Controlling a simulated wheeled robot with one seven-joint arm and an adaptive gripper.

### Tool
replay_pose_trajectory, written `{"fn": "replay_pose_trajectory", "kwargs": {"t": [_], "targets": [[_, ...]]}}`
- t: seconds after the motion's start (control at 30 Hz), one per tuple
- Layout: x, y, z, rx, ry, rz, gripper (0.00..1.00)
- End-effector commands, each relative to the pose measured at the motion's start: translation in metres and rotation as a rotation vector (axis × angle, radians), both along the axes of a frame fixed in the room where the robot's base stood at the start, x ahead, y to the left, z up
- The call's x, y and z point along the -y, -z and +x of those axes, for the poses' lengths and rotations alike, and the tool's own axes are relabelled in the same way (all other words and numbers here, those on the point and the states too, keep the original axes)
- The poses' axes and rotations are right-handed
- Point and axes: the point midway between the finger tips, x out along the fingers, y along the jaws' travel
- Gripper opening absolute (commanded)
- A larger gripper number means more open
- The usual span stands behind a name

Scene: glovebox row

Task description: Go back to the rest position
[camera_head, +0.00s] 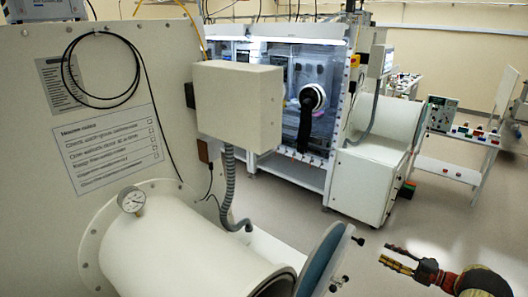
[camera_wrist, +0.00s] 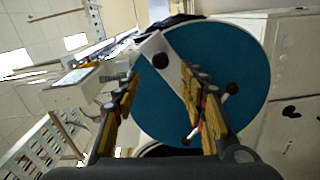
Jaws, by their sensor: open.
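My gripper (camera_head: 397,260) is at the lower right of the head view, with its fingers pointing left towards the open round door (camera_head: 328,262) of the near antechamber (camera_head: 185,250). In the wrist view my gripper (camera_wrist: 160,108) is open, its two yellow-padded fingers apart with nothing held between them. The blue inner face of the door (camera_wrist: 215,65) lies beyond the fingers, with a pale bar and dark knobs on it. In the head view there is a visible gap between the fingertips and the door. I cannot tell the depth of that gap.
A grey box (camera_head: 238,103) with a flexible conduit juts out above the antechamber. A lit glovebox (camera_head: 300,95) with a black glove and its own antechamber (camera_head: 385,120) stand behind. A bench with devices (camera_head: 460,138) is at the right. The floor (camera_head: 440,215) between is clear.

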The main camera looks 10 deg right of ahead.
Motion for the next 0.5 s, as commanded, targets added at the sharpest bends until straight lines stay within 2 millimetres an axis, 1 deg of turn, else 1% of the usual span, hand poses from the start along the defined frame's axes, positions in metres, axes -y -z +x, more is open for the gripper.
{"fn": "replay_pose_trajectory", "kwargs": {"t": [0.07, 0.17, 0.23, 0.27, 0.37, 0.4, 0.43, 0.5], "targets": [[0.000, 0.000, 0.000, 0.021, 0.000, -0.028, 0.42], [0.002, 0.004, 0.002, 0.083, 0.008, -0.132, 0.42], [0.001, 0.016, 0.000, 0.128, -0.002, -0.257, 0.42], [-0.002, 0.024, -0.002, 0.143, -0.013, -0.313, 0.42], [-0.021, 0.062, -0.018, 0.181, -0.079, -0.485, 0.42], [-0.031, 0.077, -0.027, 0.196, -0.114, -0.548, 0.42], [-0.037, 0.085, -0.034, 0.210, -0.143, -0.598, 0.42], [-0.050, 0.094, -0.049, 0.251, -0.219, -0.719, 0.42]]}}
